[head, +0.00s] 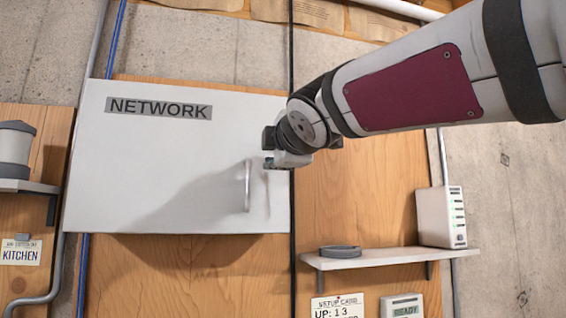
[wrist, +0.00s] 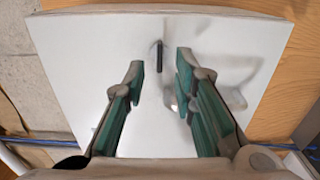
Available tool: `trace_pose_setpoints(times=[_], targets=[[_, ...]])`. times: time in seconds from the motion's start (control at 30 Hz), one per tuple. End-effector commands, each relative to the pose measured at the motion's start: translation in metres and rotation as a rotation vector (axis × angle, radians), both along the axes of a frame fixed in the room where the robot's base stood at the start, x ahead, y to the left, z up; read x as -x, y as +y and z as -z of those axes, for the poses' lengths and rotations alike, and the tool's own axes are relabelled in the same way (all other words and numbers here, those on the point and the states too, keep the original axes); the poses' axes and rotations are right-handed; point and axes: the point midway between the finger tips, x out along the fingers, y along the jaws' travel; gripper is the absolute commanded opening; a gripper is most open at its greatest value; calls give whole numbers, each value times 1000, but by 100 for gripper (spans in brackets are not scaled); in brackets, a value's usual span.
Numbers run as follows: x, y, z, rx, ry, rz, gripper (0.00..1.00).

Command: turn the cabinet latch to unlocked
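The white cabinet (head: 130,160) carries a NETWORK label and its door is closed. A pale vertical bar handle (head: 247,186) is near the door's right edge. My gripper (head: 268,162) is in front of the door's right part, just above and right of the handle. In the wrist view my gripper (wrist: 158,70) is open, its two green-padded fingers apart. A small dark bar, apparently the latch (wrist: 159,56), lies on the door between and beyond the fingertips, apart from both. My gripper hides it in the head view. I see nothing held.
A shelf (head: 390,258) at right holds a white router box (head: 441,217) and a grey ring-like object (head: 340,251). A left shelf (head: 28,186) bears a grey canister (head: 14,145). Open space lies in front of the cabinet's left part.

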Motion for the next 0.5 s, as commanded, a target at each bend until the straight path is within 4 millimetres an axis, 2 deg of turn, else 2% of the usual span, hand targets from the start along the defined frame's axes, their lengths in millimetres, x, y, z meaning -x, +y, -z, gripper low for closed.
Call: trace_pose_setpoints(times=[0.1, 0.3, 0.5], targets=[[25, -7, -2, 0, -3, -1, 25], [61, -17, 0, 1, -1, 0, 25], [83, -24, 0, 0, -1, -1, 25]])
